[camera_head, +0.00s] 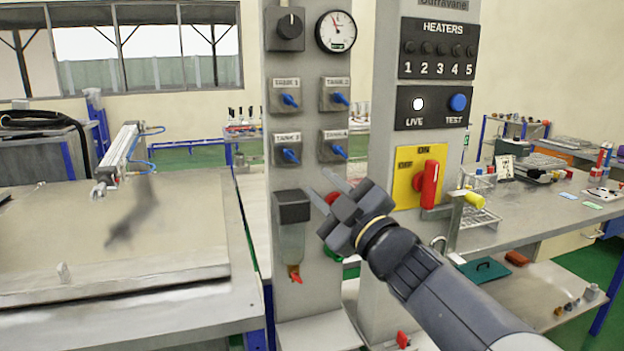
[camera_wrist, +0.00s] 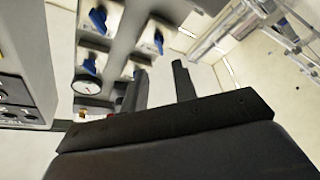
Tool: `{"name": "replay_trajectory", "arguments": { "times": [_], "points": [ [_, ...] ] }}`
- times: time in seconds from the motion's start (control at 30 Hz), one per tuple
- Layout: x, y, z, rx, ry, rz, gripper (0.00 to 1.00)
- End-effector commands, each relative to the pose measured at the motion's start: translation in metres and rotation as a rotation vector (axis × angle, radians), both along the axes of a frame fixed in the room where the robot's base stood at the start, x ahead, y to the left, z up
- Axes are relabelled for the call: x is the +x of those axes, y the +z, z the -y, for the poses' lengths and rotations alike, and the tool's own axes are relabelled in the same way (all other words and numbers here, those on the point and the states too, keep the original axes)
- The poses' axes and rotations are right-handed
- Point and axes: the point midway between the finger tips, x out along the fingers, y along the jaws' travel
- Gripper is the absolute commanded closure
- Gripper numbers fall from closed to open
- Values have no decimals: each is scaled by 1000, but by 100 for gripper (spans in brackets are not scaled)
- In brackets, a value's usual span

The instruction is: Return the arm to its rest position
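My gripper (camera_head: 325,183) is in front of the grey control panel, below the tank valves, with its fingers pointing up and left. It looks empty, and its two fingers stand apart. They also show apart in the wrist view (camera_wrist: 160,80). My arm reaches in from the lower right. A red button (camera_head: 332,198) and a green button (camera_head: 333,255) on the panel are partly hidden behind my gripper.
Blue-handled tank valves (camera_head: 290,100) and a pressure gauge (camera_head: 336,31) are on the panel. To the right are a red rotary switch (camera_head: 430,183) on a yellow plate and a padlock. A grey bench (camera_head: 110,215) with a pneumatic cylinder (camera_head: 118,158) stands at left.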

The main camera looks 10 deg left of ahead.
Motion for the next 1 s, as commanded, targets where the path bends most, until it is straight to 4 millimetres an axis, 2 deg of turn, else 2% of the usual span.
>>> {"name": "replay_trajectory", "arguments": {
  "times": [0.2, 0.57, 0.67, 1.0],
  "points": [
    [-6, -2, 6, 1, 1, 0, 73],
    [-3, -1, 3, 0, 2, 0, 73],
    [3, 1, -4, 0, 2, -1, 73],
    [41, 18, -46, 0, 3, -2, 73]
  ]
}}
